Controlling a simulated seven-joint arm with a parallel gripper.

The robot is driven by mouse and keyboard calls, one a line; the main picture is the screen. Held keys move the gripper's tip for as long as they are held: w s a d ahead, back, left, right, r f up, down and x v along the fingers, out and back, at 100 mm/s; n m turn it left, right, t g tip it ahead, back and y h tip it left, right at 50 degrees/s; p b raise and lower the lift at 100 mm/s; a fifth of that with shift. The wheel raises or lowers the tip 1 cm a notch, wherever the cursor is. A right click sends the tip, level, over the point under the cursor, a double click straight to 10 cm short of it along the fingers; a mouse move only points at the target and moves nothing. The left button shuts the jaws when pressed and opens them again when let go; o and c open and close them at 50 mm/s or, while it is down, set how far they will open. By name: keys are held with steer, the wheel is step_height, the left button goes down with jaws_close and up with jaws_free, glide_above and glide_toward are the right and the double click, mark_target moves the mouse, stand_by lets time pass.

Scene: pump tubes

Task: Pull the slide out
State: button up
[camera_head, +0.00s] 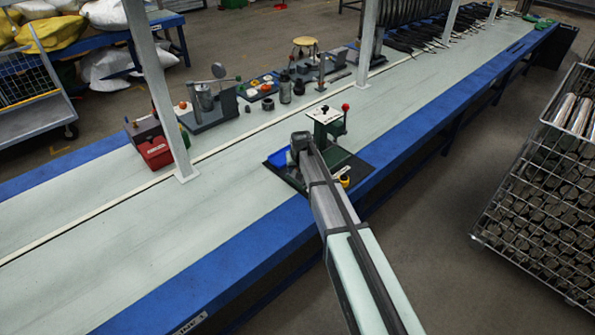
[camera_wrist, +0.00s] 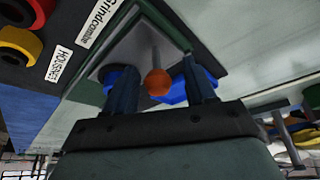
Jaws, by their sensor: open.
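A bench fixture with a dark green body (camera_head: 338,158) and a pale top plate (camera_head: 324,115) stands on a black base board (camera_head: 279,174). A red knob (camera_head: 345,107) rises at its upper right. In the wrist view an orange ball knob (camera_wrist: 158,82) sits on the end of a thin rod that comes from a grey plate (camera_wrist: 130,47). I cannot tell for sure whether this is the slide's handle. My gripper (camera_wrist: 158,64) is open, with one finger on each side of the knob and visible gaps. In the head view my arm hides the fingers.
A blue bin (camera_head: 280,158) is beside my gripper on the board. Red and yellow rings (camera_wrist: 20,45) lie near a "HOUSE" label (camera_wrist: 59,63). Other tools and a red box (camera_head: 156,152) stand along the back. The pale bench top (camera_head: 110,225) is clear to the left.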

steer(key=v, duration=1.1)
steer(key=shift+s+r, duration=0.2)
steer(key=shift+d, duration=0.1)
steer(key=s+d+f+m+g, duration=0.1)
steer(key=s+d+f, duration=0.5)
steer(key=s, duration=0.4)
steer(key=s+d+f+g, duration=0.2)
steer(key=s+d+f, duration=0.45)
steer(key=s, duration=0.25)
steer(key=s+d+f+m+g, duration=0.1)
steer(key=s+d+f, duration=0.5)
steer(key=s, duration=0.4)
steer(key=s+f+g, duration=0.2)
steer(key=s+f, duration=0.4)
steer(key=s, duration=0.4)
steer(key=s+f+g, duration=0.2)
steer(key=s+f, duration=0.5)
steer(key=s, duration=0.3)
steer(key=s+d+f+g, duration=0.1)
steer(key=s+f+g, duration=0.2)
steer(key=s+f, duration=0.4)
steer(key=s, duration=0.3)
steer(key=shift+s+h, duration=0.2)
steer(key=shift+h, duration=0.2)
steer(key=shift+d+f, duration=0.1)
